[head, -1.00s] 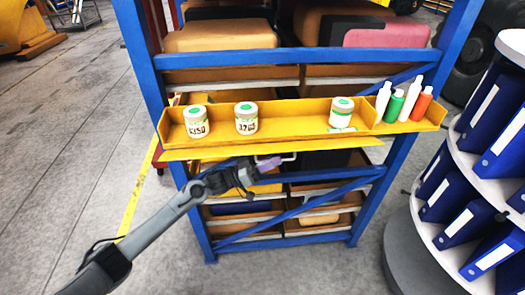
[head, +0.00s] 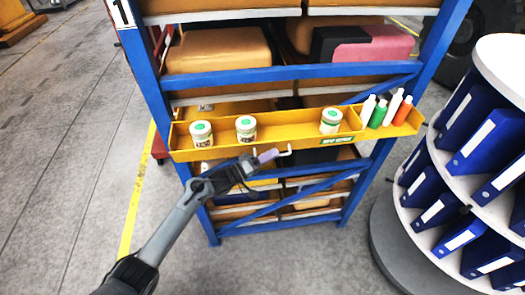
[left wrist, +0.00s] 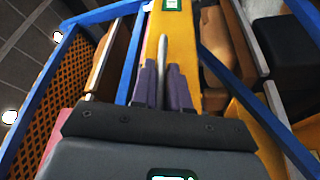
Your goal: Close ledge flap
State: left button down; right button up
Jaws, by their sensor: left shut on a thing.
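The yellow ledge (head: 288,121) runs across the blue rack. Its yellow front flap (head: 225,151) stands raised along the ledge's front edge, with a green label near its right part. Whether it is fully flush I cannot tell. My left gripper (head: 267,156) is in front of the flap, its purple fingers shut on the flap's pale handle (head: 287,151). In the left wrist view the fingers (left wrist: 163,88) close around the grey handle bar (left wrist: 162,52), with the yellow flap (left wrist: 181,36) behind it. My right gripper is not in view.
Three white jars with green lids (head: 246,128) and several white, green and orange bottles (head: 378,113) stand on the ledge. A round shelf of blue binders (head: 480,140) is at the right. Bare floor (head: 80,130) lies at the left.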

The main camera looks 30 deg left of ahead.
pick_arm(q)
jog(key=shift+w+a+r+n+g+y+p, duration=0.15)
jog(key=shift+w+r+n+g+y+p, duration=0.2)
jog(key=shift+n+p, duration=0.5)
jog(key=shift+w+a+r+n+g+y+p, duration=0.15)
jog(key=shift+r+n+p, duration=0.25)
jog(key=shift+n+p, duration=0.45)
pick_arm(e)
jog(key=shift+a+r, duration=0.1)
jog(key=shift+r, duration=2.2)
pick_arm(q)
jog(key=c, duration=1.2)
grip_release()
jog(key=shift+f, duration=0.1)
jog(key=shift+a, duration=0.1)
jog(key=b+v, duration=0.1)
jog(key=v, duration=0.9)
jog(key=shift+s+a, duration=0.15)
jog(key=shift+s, duration=0.2)
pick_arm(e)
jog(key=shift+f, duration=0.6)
